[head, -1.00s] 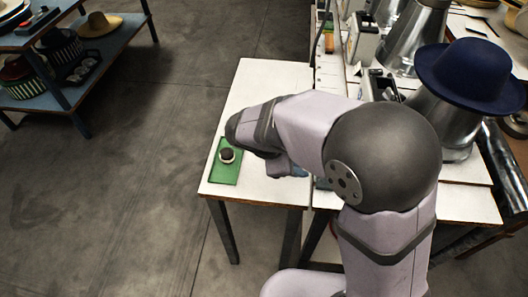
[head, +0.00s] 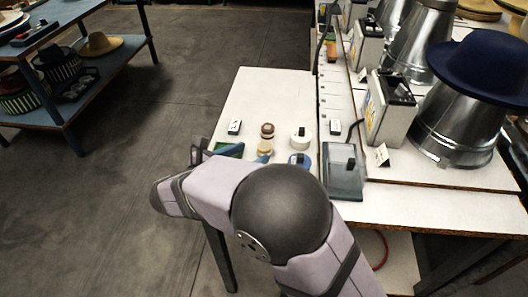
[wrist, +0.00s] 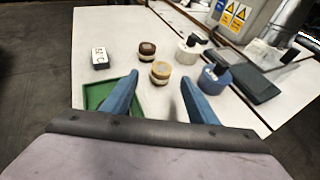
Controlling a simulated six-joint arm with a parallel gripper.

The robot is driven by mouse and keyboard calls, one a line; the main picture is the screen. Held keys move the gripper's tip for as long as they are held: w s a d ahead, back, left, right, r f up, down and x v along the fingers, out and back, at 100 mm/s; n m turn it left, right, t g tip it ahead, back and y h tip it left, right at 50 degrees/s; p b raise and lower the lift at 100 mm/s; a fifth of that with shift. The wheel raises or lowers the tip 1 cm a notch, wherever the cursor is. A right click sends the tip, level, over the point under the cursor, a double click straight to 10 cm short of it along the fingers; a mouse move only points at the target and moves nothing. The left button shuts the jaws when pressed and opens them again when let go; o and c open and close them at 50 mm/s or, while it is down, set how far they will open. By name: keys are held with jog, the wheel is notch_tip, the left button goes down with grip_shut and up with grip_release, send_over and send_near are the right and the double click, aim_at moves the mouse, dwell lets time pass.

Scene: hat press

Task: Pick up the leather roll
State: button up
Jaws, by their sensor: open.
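My gripper (wrist: 159,78) is open and empty, with its two blue fingers spread in the wrist view. Beyond and between the fingertips is a short tan roll (wrist: 160,71), standing on the white table. Just behind it is a dark brown roll (wrist: 147,49). Both also show in the head view, the brown one (head: 267,130) behind the tan one (head: 264,147). I cannot tell for certain which is the leather roll. The green tray (wrist: 96,94) lies left of the left finger; its visible part is bare and the rest is hidden.
A white roll (head: 300,141) and a blue roll (head: 299,160), each with a black part on top, stand right of the tan roll. A small white labelled block (head: 235,127) is at the left. A grey box (head: 345,178) stands at the right.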

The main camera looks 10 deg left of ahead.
jog(key=shift+x, duration=3.6)
jog(key=shift+d+r, duration=0.1)
jog(key=c, duration=1.1)
jog(key=shift+r, duration=0.1)
notch_tip(320, 180, up, 10)
jog(key=shift+f+p, duration=0.1)
jog(key=shift+p, duration=0.45)
jog(key=shift+c, duration=0.2)
notch_tip(320, 180, up, 18)
jog(key=p, duration=1.8)
send_over(263, 147)
jog(key=shift+w+d, duration=0.1)
jog(key=shift+w, duration=0.1)
